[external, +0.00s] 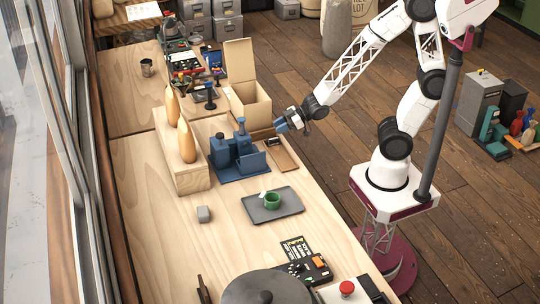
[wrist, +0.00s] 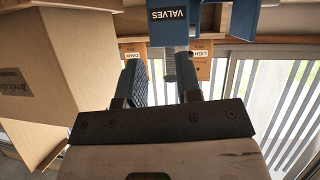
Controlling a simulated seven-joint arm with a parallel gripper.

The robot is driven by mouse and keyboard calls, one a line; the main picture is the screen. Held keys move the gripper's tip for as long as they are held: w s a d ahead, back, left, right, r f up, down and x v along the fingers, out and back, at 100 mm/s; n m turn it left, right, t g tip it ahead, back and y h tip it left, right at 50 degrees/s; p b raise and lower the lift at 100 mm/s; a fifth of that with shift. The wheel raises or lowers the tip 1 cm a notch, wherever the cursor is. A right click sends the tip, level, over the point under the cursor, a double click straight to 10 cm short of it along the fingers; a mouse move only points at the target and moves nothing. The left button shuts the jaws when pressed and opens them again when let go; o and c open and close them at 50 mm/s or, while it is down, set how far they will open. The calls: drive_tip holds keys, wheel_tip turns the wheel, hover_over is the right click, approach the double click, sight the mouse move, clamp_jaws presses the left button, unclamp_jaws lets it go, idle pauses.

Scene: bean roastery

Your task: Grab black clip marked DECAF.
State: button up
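I cannot read the word DECAF on anything in either view, so I cannot tell which thing is the black clip. A small dark item (external: 271,141) sits on the table just below and left of my gripper (external: 283,124) in the external view; it is too small to identify. In the wrist view my gripper (wrist: 161,88) has its two blue fingers apart. Nothing is clearly held between them.
The blue stand (external: 238,160) is left of my gripper, and an open cardboard box (external: 248,100) is behind it. A brown flat board (external: 283,156) lies at the table edge. A grey tray (external: 290,203) holds a green cup (external: 272,201). The front left tabletop is mostly clear.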

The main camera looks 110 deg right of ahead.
sight(273, 138)
drive_tip(key=f, duration=0.1)
drive_tip(key=s+d+f+t, duration=0.1)
drive_tip(key=d+f+t+y, duration=0.1)
drive_tip(key=shift+s+f, duration=0.2)
drive_tip(key=shift+f, duration=0.15)
drive_tip(key=shift+s+d+f+t+y, duration=0.2)
drive_tip(key=shift+s+f+t+y, duration=0.2)
drive_tip(key=shift+s+f+t, duration=0.3)
drive_tip(key=shift+s+d+f, duration=0.1)
drive_tip(key=shift+s+f, duration=0.3)
drive_tip(key=shift+s+d+f, duration=0.2)
drive_tip(key=shift+s+f, duration=0.3)
drive_tip(key=shift+s, duration=0.15)
drive_tip(key=shift+s+d+f, duration=0.15)
drive_tip(key=shift+s+f, duration=0.3)
drive_tip(key=shift+s, duration=0.15)
drive_tip(key=shift+w, duration=0.1)
drive_tip(key=shift+w+f, duration=0.2)
drive_tip(key=shift+w, duration=1)
drive_tip(key=shift+w, duration=0.1)
drive_tip(key=shift+w+f, duration=0.15)
drive_tip(key=shift+w, duration=1.1)
drive_tip(key=shift+w+f, duration=0.15)
drive_tip(key=shift+w, duration=1.1)
